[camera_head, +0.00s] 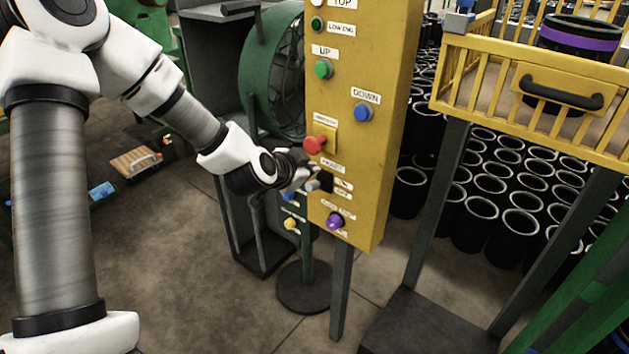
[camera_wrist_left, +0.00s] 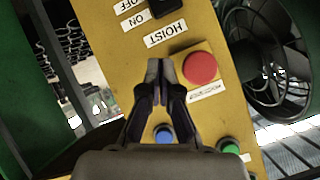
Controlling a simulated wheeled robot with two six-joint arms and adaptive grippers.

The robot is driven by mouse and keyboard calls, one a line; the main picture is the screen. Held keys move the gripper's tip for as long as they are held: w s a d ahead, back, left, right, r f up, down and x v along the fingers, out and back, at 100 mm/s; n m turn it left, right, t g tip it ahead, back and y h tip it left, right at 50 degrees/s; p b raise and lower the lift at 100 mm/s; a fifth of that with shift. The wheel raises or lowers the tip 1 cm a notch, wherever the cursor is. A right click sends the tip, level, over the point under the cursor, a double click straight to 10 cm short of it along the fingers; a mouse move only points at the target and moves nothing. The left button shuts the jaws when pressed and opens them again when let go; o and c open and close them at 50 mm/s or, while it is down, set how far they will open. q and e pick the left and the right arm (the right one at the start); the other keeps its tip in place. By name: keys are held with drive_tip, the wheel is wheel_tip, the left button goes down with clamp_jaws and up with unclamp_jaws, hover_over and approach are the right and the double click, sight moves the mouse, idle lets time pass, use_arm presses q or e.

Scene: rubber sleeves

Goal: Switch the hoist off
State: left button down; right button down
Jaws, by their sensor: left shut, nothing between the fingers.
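The hoist switch (camera_wrist_left: 165,7) is a black knob or rocker at the top edge of the left wrist view, partly cut off, beside ON and OFF labels and above the HOIST label (camera_wrist_left: 165,34). Its set position cannot be told. In the head view the dark switch (camera_head: 325,181) sits low on the yellow control panel (camera_head: 362,120). My left gripper (camera_head: 308,178) is at the panel's left side by the switch, partly covering that area. In the left wrist view its fingers (camera_wrist_left: 160,66) are together and empty, short of the HOIST label. Contact with the panel cannot be told.
A red mushroom button (camera_head: 314,144) is just above my left gripper; it is close right of the fingers in the wrist view. Green (camera_head: 323,69), blue (camera_head: 363,112) and purple (camera_head: 335,220) controls share the panel. A green fan (camera_head: 275,70) stands behind, a yellow-railed stand (camera_head: 545,75) right.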

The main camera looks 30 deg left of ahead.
use_arm(q)
hover_over(317, 185)
drive_tip(key=d, duration=0.2)
wheel_tip(317, 185, down, 4)
drive_tip(key=f, duration=0.1)
drive_tip(key=s+a+f, duration=0.1)
drive_tip(key=f, duration=0.1)
drive_tip(key=shift+s+a+f+p, duration=0.1)
drive_tip(key=shift+s+a+p, duration=0.15)
drive_tip(key=shift+a+p, duration=0.05)
